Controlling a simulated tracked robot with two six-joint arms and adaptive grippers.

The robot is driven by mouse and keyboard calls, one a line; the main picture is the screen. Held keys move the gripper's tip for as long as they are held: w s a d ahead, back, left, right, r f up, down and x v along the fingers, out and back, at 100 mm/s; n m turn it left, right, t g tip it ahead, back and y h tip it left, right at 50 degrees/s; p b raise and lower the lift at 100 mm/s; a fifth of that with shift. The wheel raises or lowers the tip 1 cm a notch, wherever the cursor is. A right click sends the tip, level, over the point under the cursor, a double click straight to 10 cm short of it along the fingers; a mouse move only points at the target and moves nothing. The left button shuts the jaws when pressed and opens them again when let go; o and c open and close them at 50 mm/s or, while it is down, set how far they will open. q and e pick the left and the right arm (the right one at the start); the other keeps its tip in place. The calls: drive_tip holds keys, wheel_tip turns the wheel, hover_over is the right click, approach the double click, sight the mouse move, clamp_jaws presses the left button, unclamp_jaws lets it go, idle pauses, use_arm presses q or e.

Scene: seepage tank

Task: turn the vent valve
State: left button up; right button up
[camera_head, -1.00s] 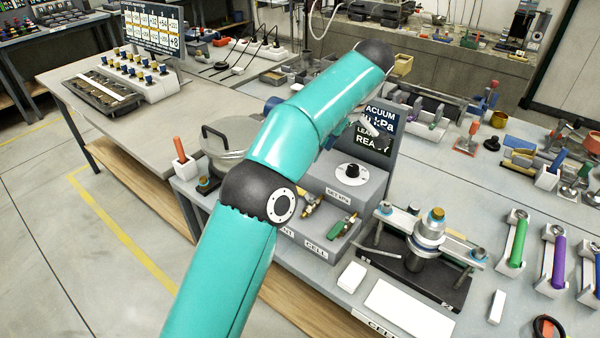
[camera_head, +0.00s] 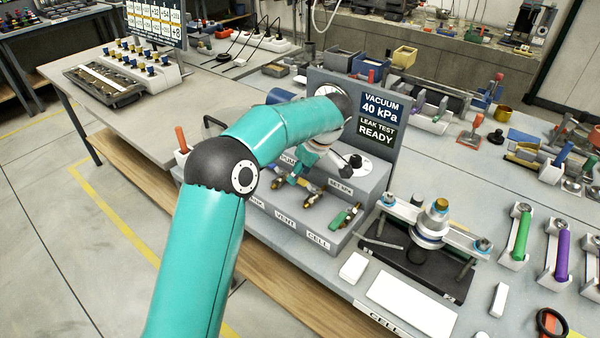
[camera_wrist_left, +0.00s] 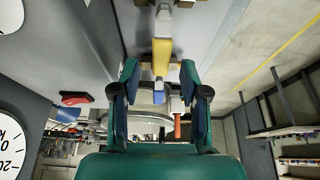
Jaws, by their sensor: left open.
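The vent valve is a brass valve (camera_head: 308,200) on the grey stepped box, behind the VENT label in the head view. Its yellow handle (camera_wrist_left: 162,58) shows in the left wrist view between the fingertips of my left gripper (camera_wrist_left: 160,75). The gripper is open, with a gap on both sides of the handle. In the head view my left gripper (camera_head: 289,180) reaches down at the valve row, and my wrist partly hides it. The green-handled CELL valve (camera_head: 345,216) stands to the right. My right gripper is not in view.
A vacuum display panel (camera_head: 377,118) reading 40 kPa and READY stands close behind my wrist. A dial box (camera_head: 360,180) is right of the gripper. A clamp fixture (camera_head: 425,245) sits further right. A red-handled tool (camera_head: 181,140) stands at left.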

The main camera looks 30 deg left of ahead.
use_arm(q)
drive_tip(key=shift+a+f, duration=0.15)
drive_tip(key=shift+f, duration=0.25)
clamp_jaws()
